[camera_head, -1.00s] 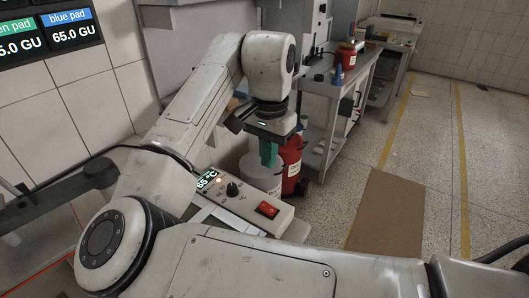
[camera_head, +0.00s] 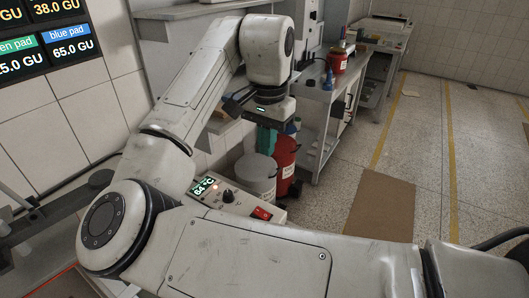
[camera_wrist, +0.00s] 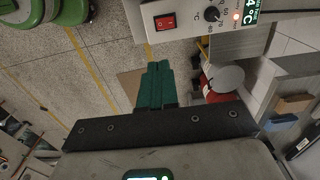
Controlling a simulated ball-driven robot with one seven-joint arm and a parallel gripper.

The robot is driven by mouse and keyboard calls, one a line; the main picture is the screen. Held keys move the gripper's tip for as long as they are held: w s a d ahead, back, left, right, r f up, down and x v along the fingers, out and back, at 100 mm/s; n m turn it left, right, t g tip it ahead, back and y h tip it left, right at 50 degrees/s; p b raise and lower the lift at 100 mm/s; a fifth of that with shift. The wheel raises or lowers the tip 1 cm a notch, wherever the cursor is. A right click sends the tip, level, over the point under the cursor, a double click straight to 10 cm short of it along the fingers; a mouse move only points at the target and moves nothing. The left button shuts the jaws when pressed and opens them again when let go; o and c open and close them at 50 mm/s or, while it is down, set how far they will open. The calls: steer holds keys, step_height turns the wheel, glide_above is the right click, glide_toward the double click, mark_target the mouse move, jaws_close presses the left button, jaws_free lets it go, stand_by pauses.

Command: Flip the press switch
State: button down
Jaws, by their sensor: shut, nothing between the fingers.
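The press switch is a red rocker (camera_head: 262,213) on the right end of a pale control box (camera_head: 240,205) in the head view. In the wrist view the red switch (camera_wrist: 165,22) is at the top, left of a black knob (camera_wrist: 212,14). The box display reads about 64 °C, with an orange light beside it. My gripper (camera_head: 266,140) has green fingers pointing down, above and behind the box in the head view. In the wrist view my gripper (camera_wrist: 156,66) is shut and empty, its tips apart from the switch.
A white bucket (camera_head: 256,178) and a red container (camera_head: 285,160) stand on the floor behind the box. A shelved bench (camera_head: 318,110) stands at the back. Brown cardboard (camera_head: 380,208) lies on open floor to the right.

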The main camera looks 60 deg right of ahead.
step_height(320, 180, up, 7)
steer(key=s, duration=0.1)
steer(key=shift+s, duration=0.2)
steer(key=shift+f, duration=0.15)
stand_by(0.5)
